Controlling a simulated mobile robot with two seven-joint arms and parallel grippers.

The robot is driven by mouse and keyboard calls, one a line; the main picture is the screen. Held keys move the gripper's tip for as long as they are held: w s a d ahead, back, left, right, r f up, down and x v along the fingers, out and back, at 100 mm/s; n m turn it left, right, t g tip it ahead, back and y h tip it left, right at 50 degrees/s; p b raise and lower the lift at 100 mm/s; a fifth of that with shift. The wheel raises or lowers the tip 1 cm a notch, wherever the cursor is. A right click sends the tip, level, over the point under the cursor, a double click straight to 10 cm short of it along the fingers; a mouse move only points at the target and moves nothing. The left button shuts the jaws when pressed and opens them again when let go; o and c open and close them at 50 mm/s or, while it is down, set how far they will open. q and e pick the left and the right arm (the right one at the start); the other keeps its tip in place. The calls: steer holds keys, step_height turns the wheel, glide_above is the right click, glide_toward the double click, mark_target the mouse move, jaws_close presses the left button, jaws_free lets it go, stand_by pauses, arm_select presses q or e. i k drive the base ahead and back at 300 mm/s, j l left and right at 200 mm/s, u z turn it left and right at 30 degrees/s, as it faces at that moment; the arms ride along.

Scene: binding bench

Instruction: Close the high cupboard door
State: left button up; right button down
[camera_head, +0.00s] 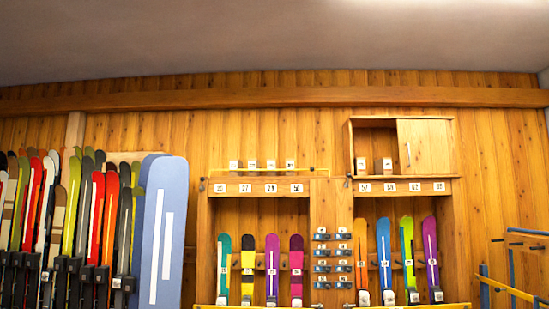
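The high wooden cupboard (374,119) stands on top of the ski rack at right of centre, against the plank wall. Its light wooden door (427,146) covers the right half of the front. A thin pale vertical handle (408,152) is near the door's left edge. The left half of the cupboard is open and shows a shaded inside (375,143). I cannot tell whether the door slides or is hinged. Neither of my grippers is in view.
Small white boxes stand in the open half and on the shelf to the left. Below, the wooden rack (327,210) holds coloured skis. Several skis and a large blue board (162,230) stand at left. Blue and yellow rails (512,290) stick out at lower right.

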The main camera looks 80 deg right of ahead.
mark_target(424, 146)
steer(key=i+j+z, duration=0.1)
steer(key=z, duration=3.4)
